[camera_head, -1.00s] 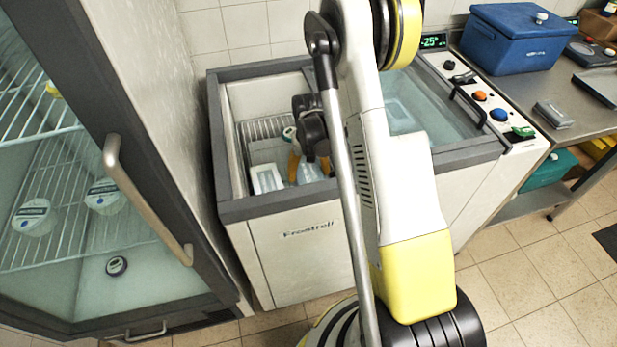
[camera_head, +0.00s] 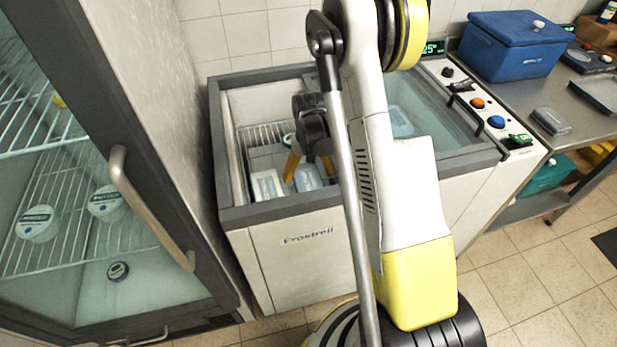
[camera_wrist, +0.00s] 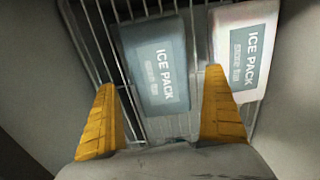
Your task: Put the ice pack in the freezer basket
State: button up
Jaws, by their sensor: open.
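A blue-grey ice pack (camera_wrist: 155,65) lies on the wire freezer basket (camera_wrist: 95,30), between my fingers as seen in the wrist view; it also shows in the head view (camera_head: 308,178). A paler ice pack (camera_wrist: 245,50) lies just right of it in the wrist view and on its left in the head view (camera_head: 266,185). My gripper (camera_wrist: 160,80) is open, with its orange fingers apart on either side of the blue-grey pack. In the head view my gripper (camera_head: 309,168) is down inside the freezer's open left half. My arm hides part of the freezer.
The chest freezer's grey rim (camera_head: 270,210) surrounds the opening. Its right half is under a glass lid (camera_head: 440,115). A glass-door cabinet (camera_head: 130,190) stands close on the left. A steel bench (camera_head: 560,100) with a blue cool box (camera_head: 515,50) is at right.

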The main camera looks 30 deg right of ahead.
notch_tip(320, 180, up, 11)
jog(key=a+t+p, duration=0.1)
jog(key=a, duration=0.2)
notch_tip(320, 180, up, 11)
jog(key=n+t, duration=0.1)
jog(key=t, duration=0.1)
send_over(302, 185)
jog(key=s+a, duration=0.4)
jog(key=a, duration=0.1)
jog(key=s+a+r+n+t, duration=0.1)
jog(key=s+a+r+t, duration=0.1)
jog(key=s, duration=0.4)
jog(key=s+a+r+n+t, duration=0.1)
jog(key=s+a+r+t, duration=0.1)
jog(key=s+a+r, duration=0.3)
jog(key=shift+s+a+r, duration=0.2)
jog(key=shift+s+a, duration=0.2)
jog(key=shift+s, duration=0.75)
